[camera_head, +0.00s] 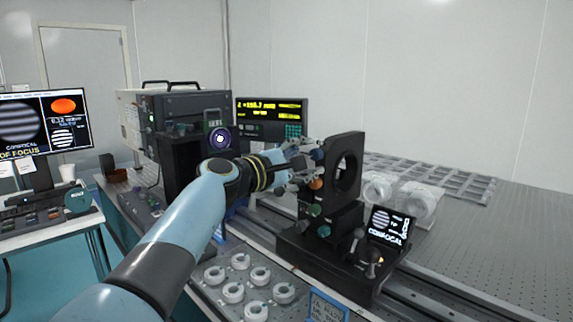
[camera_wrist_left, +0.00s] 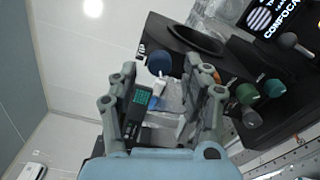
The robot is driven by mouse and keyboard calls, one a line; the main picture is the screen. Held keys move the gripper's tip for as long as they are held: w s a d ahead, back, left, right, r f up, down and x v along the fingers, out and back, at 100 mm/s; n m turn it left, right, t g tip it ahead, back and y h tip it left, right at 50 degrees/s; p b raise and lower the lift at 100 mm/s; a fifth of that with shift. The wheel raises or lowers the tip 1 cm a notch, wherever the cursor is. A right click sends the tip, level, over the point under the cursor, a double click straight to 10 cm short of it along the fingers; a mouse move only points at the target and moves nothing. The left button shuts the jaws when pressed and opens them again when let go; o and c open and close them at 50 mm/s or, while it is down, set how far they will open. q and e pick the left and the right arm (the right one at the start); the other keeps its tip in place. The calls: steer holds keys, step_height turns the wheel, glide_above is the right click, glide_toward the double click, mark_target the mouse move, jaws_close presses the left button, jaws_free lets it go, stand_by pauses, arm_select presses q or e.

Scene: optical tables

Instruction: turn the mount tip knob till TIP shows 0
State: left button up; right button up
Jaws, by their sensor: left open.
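The black optic mount (camera_head: 345,205) stands on the bench with a round opening. A blue knob (camera_head: 318,155) and an orange knob (camera_head: 316,184) sit on its near side, with green knobs (camera_head: 316,209) lower down. I cannot tell which is the tip knob. My left gripper (camera_head: 304,163) is open beside the upper knobs. In the left wrist view the blue knob (camera_wrist_left: 159,63) lies between and just beyond the open fingertips (camera_wrist_left: 163,76), apparently not gripped. The small screen (camera_head: 390,226) shows stripes, TIP and CONFOCAL; the TIP value is too small to read. My right gripper is out of view.
Two lever-like knobs (camera_head: 373,262) stand on the mount's base. A tray of white rings (camera_head: 240,262) lies in front. Clear round parts (camera_head: 410,200) and a grid rack (camera_head: 435,178) stand behind right. A readout box (camera_head: 272,114) stands behind.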

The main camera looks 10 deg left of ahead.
arm_select(q)
steer(key=v, duration=1)
steer(key=shift+s+a, duration=0.15)
steer(key=shift+s, duration=0.05)
